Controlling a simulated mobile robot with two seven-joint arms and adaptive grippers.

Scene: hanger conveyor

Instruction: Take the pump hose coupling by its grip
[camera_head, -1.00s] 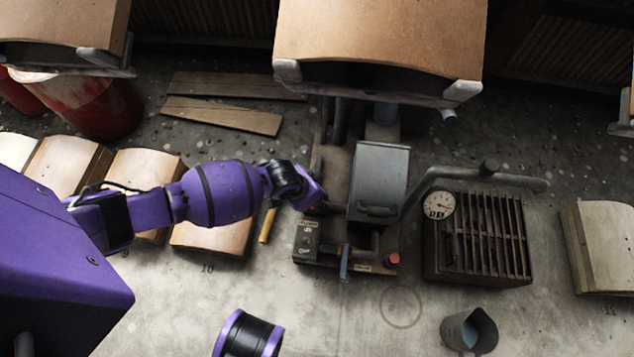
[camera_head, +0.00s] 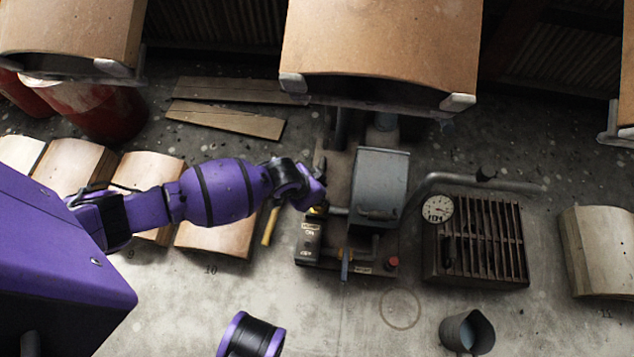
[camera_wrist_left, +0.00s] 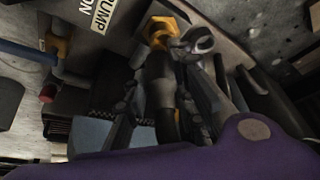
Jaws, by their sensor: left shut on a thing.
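My left gripper (camera_head: 314,200) is at the left side of the grey pump unit (camera_head: 379,180), just above its labelled control box (camera_head: 310,240). In the left wrist view its dark fingers (camera_wrist_left: 165,90) are shut on the dark, cylindrical pump hose coupling (camera_wrist_left: 158,78), one finger on each side of it. A yellow hex fitting (camera_wrist_left: 163,30) sits at the coupling's far end, touching or almost touching it; I cannot tell whether they are joined. In the head view my wrist hides most of the coupling. My right gripper is not in view.
A "PUMP ON" label (camera_wrist_left: 100,14) is close to the fitting. A slatted box (camera_head: 480,240) with a round gauge (camera_head: 438,209) stands right of the pump. A grey jug (camera_head: 468,331) stands in front. Large curved panels (camera_head: 380,50) hang above the back. The front middle floor is mostly clear.

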